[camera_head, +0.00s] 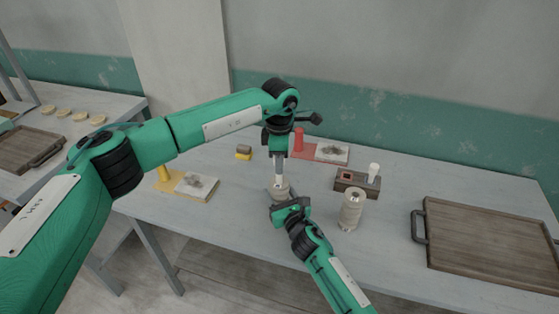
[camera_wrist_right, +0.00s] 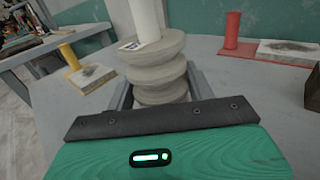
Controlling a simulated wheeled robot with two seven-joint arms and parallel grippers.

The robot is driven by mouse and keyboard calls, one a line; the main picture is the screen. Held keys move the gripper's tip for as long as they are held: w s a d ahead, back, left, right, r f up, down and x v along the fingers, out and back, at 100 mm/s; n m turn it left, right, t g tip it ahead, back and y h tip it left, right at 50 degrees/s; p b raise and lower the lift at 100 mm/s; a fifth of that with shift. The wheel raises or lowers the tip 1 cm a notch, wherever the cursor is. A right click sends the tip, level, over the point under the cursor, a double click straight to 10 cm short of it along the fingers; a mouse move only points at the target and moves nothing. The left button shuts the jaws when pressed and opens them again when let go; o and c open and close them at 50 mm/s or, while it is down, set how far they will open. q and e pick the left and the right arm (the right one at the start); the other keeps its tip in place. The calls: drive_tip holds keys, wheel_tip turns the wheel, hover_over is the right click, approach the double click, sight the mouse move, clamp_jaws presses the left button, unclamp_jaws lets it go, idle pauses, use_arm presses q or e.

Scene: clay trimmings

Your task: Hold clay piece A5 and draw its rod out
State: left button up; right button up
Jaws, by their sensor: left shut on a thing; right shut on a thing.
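A grey ridged clay piece (camera_head: 280,189) stands upright near the middle of the table, with a white rod (camera_head: 279,168) rising from its top. In the right wrist view the clay piece (camera_wrist_right: 158,70) is close, with a small tag at its top edge, too small to read, and the rod (camera_wrist_right: 145,20) above it. My right gripper (camera_head: 283,198) is shut on the clay piece, a finger on each side. My left gripper (camera_head: 279,153) comes from above and is shut on the rod's upper part. How deep the rod sits is hidden.
Another ridged clay piece (camera_head: 351,210) stands just right. Behind it is a wooden block (camera_head: 347,184) with a white-topped peg (camera_head: 373,170). A large wooden tray (camera_head: 490,240) lies at right. Red (camera_head: 298,140) and yellow posts (camera_head: 164,173) stand beside tiles. The front left table is clear.

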use_arm(q)
drive_tip(key=shift+r, duration=0.1)
drive_tip(key=shift+r, duration=2.4)
use_arm(e)
drive_tip(key=o, duration=1.5)
